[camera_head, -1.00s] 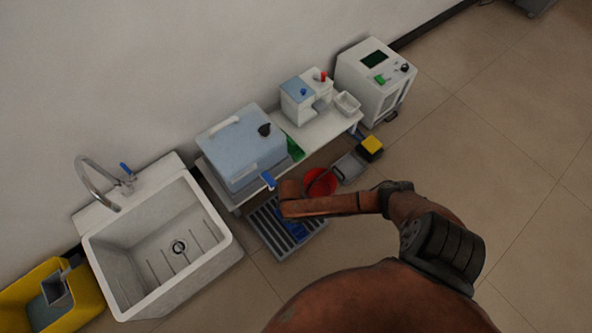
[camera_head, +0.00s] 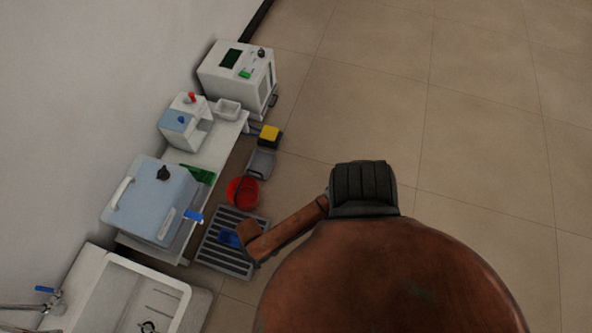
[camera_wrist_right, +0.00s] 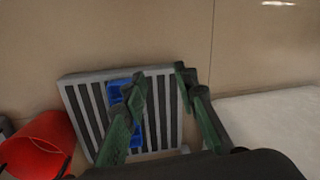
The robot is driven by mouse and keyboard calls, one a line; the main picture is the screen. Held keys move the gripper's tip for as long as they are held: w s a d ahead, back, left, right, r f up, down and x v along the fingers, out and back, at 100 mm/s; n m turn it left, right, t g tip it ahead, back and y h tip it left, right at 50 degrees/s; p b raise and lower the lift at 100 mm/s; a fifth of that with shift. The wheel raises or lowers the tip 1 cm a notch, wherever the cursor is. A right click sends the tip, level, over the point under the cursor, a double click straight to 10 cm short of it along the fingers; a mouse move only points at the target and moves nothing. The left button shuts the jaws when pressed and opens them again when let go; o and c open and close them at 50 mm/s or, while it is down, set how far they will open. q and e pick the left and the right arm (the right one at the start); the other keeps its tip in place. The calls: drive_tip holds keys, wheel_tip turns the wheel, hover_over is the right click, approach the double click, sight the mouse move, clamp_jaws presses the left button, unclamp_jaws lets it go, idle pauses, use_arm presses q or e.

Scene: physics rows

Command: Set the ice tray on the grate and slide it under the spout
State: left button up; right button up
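The blue ice tray (camera_head: 229,238) lies on the grey slatted grate (camera_head: 211,257) on the floor, partly covered by my right arm. In the right wrist view the tray (camera_wrist_right: 118,88) shows behind the left finger, on the grate (camera_wrist_right: 72,96). My right gripper (camera_wrist_right: 160,82) is open above the grate, its two green-grey fingers well apart. The tray is at the left finger, not centred between them; contact cannot be told. A blue tap (camera_head: 194,217), apparently the spout, sticks out from the light blue box (camera_head: 150,205) beside the grate. My left gripper is out of view.
A red bucket (camera_head: 242,192) stands beside the grate, with a grey dustpan-like item (camera_head: 262,163) and yellow block (camera_head: 270,133) beyond. The white bench (camera_head: 222,145) and sink (camera_head: 175,290) lie along the wall. Open floor (camera_head: 470,120) is on the right.

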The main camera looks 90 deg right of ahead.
drive_tip(key=s+a+r+y, duration=0.1)
drive_tip(key=s+a+r, duration=0.25)
drive_tip(key=s, duration=0.45)
drive_tip(key=s+d+r+n+t+h, duration=0.1)
drive_tip(key=s+d+r, duration=0.5)
drive_tip(key=s+r, duration=0.4)
drive_tip(key=shift+d+t, duration=0.3)
drive_tip(key=shift+t, duration=0.1)
drive_tip(key=shift+s, duration=0.1)
